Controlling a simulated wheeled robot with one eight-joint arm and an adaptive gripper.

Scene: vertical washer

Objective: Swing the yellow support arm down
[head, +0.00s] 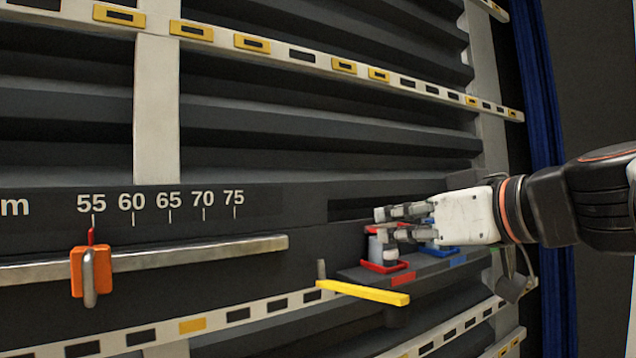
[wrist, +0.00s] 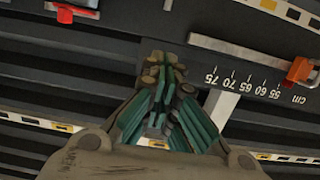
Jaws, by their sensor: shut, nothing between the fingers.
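The yellow support arm (head: 365,292) is a straight bar in the head view, low right of centre. It lies nearly level, sloping slightly down to the right, in front of a dark shelf (head: 440,269). A short grey post (head: 321,270) stands at its left end. My gripper (head: 378,222) is shut and empty. It points left, above the yellow arm in the picture and apart from it. In the wrist view my gripper (wrist: 165,78) shows its fingers together. I cannot make out the yellow support arm in that view.
A red holder (head: 385,266) with a grey item and a blue holder (head: 440,249) sit on the shelf, close to my gripper. An orange slider (head: 91,272) rides a metal rail (head: 200,255) at left. Slotted rails cross the washer. A blue curtain (head: 540,90) hangs at right.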

